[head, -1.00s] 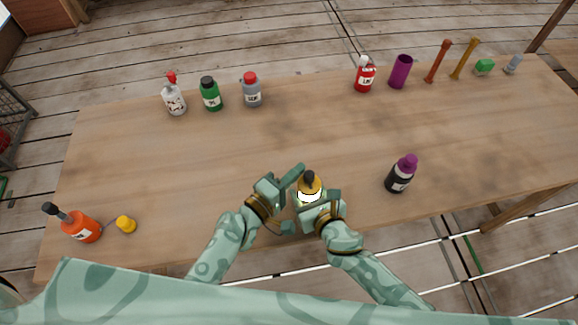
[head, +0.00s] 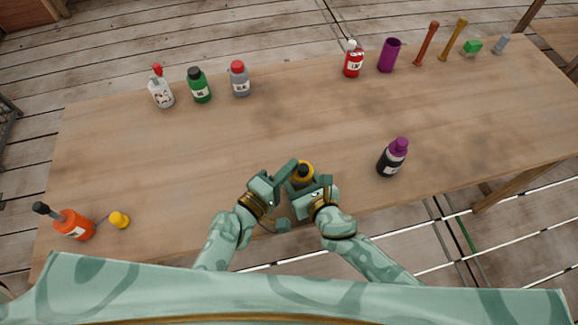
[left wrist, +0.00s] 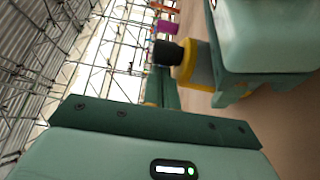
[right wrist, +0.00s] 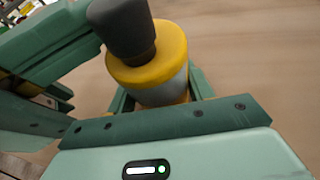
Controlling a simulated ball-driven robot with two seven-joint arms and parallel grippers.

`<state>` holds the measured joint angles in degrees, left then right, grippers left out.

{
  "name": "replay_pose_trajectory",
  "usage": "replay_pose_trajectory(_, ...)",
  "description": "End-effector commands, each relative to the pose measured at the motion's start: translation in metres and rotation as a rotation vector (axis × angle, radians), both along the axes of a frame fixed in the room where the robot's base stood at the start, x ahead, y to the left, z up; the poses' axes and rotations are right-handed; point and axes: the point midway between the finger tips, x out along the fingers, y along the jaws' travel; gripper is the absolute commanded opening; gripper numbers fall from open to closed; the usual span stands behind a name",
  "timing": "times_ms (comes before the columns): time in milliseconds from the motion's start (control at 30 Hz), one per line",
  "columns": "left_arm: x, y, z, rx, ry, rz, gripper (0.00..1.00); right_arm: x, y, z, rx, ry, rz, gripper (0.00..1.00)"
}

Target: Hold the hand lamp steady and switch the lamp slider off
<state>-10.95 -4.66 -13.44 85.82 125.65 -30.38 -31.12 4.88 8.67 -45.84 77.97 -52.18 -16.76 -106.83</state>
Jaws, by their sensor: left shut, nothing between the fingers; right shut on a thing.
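The hand lamp, yellow with a black top (head: 302,172), stands upright near the table's front edge, between my grippers. It also shows in the left wrist view (left wrist: 202,66) and the right wrist view (right wrist: 150,70). Its band looks grey and shows no glow. My right gripper (head: 307,187) is shut on the lamp's body from the right. My left gripper (head: 287,171) is shut and empty, its fingertips close beside the lamp's left side; I cannot tell whether they touch it. The slider is hidden or too small to make out.
A black bottle with a purple cap (head: 391,158) stands right of the lamp. Several bottles and a purple cup (head: 389,55) line the far edge. The table's middle is clear.

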Motion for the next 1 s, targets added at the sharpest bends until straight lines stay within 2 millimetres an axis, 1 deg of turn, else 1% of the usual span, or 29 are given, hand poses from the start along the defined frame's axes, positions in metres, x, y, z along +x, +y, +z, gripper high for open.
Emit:
replay_pose_trajectory(33,0.009,0.003,0.004,-0.004,-0.009,0.004,0.00,0.000,0.000,0.000,0.000,0.000,0.000,0.26)
replay_pose_trajectory(167,0.029,0.019,0.003,0.002,-0.009,0.004,0.00,0.000,0.000,0.000,0.000,-0.001,0.000,0.26)
replay_pose_trajectory(200,0.030,0.025,0.002,0.003,-0.006,0.004,0.00,0.000,0.000,0.000,0.000,-0.001,0.000,0.26)
replay_pose_trajectory(300,0.005,0.039,0.001,0.004,-0.004,0.003,0.00,0.000,0.000,0.000,0.000,0.000,0.000,0.26)
replay_pose_trajectory(400,-0.013,0.052,0.001,0.003,-0.005,0.003,0.00,0.000,0.000,0.000,0.000,0.000,0.000,0.26)
replay_pose_trajectory(500,-0.029,0.063,0.001,0.003,-0.005,0.004,0.00,0.000,0.000,0.000,0.000,0.000,0.000,0.26)
replay_pose_trajectory(600,-0.040,0.072,0.001,0.004,-0.005,0.004,0.00,0.000,0.000,0.000,0.000,0.000,0.000,0.26)
replay_pose_trajectory(733,-0.049,0.078,0.002,0.003,-0.007,0.003,0.00,0.000,0.000,0.000,0.000,0.000,0.000,0.26)
replay_pose_trajectory(1000,-0.051,0.080,0.002,0.003,-0.007,0.003,0.00,0.000,0.000,0.000,0.000,0.000,0.000,0.26)
